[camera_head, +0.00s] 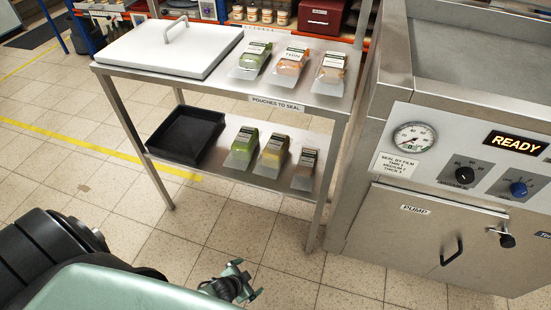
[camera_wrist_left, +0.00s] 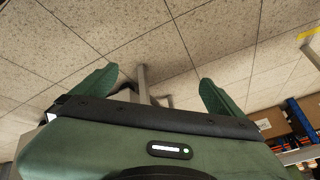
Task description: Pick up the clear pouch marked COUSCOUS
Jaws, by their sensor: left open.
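On the top shelf are a green pouch (camera_head: 250,60), an orange pouch (camera_head: 290,62) and a tan-orange pouch (camera_head: 331,68). On the lower shelf are a green pouch (camera_head: 243,146), a yellow pouch (camera_head: 272,154) and a brown pouch (camera_head: 304,167). The labels are too small for me to tell which reads COUSCOUS. My left gripper (camera_head: 246,282) is open and empty, low in front of the table, apart from every pouch. Its spread fingers show in the left wrist view (camera_wrist_left: 155,92), over floor tiles. My right gripper is not in view.
The table's top shelf (camera_head: 225,84) also holds a white lid (camera_head: 170,50) with a handle. A black tray (camera_head: 186,136) sits on the lower shelf. A steel sealing machine (camera_head: 425,225) stands close on the right. The tiled floor in front is clear.

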